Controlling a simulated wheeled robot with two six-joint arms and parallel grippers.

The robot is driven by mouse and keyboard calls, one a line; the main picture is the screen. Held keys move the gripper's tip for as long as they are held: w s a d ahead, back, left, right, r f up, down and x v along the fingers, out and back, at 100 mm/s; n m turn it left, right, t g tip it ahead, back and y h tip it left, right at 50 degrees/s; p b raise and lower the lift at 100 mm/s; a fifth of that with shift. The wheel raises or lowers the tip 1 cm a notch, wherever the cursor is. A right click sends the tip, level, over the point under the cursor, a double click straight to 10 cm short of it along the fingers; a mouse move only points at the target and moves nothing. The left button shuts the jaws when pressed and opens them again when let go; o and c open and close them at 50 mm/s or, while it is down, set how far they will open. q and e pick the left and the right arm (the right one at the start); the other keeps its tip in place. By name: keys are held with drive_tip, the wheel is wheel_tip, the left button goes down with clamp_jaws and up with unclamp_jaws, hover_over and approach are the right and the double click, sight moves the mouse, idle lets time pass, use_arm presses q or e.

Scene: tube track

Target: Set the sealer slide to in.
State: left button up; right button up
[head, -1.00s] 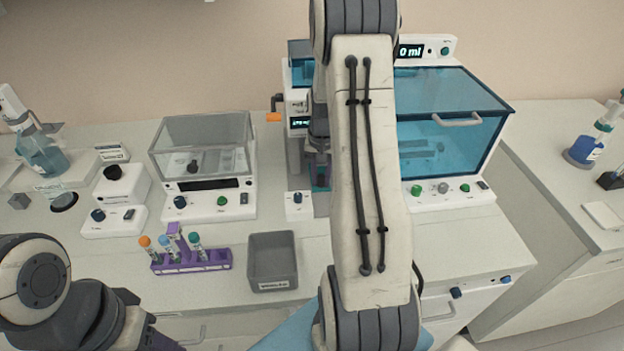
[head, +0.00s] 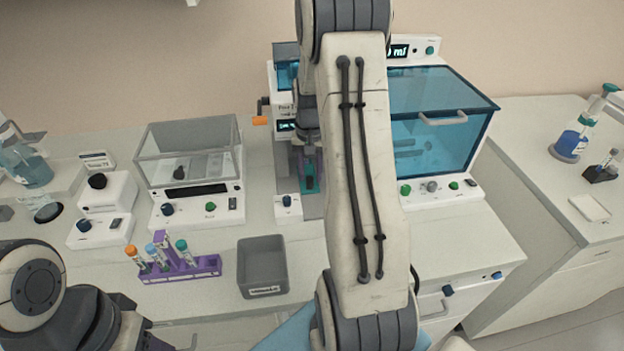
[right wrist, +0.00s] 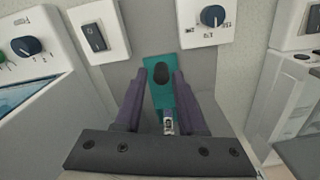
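The sealer (head: 285,95) stands at the back middle of the bench, with an orange handle on its left; my right arm partly covers it. Its teal slide (head: 309,181) lies on a grey base strip in front. In the right wrist view the slide (right wrist: 160,78) shows a black oval, and a small labelled tube part (right wrist: 168,122) shows between the fingers. My right gripper (right wrist: 159,76) is open, with one purple finger on each side of the slide; contact cannot be told. My left gripper (head: 150,340) is at the lower left, mostly cut off.
A knob box (head: 287,206) sits beside the slide's base strip. A blue-windowed cabinet (head: 440,130) stands right, a clear-lidded device (head: 190,155) left. A purple tube rack (head: 180,268) and grey bin (head: 262,268) stand at the front.

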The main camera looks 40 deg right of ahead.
wheel_tip(320, 180, up, 8)
drive_tip(key=shift+b, duration=0.3)
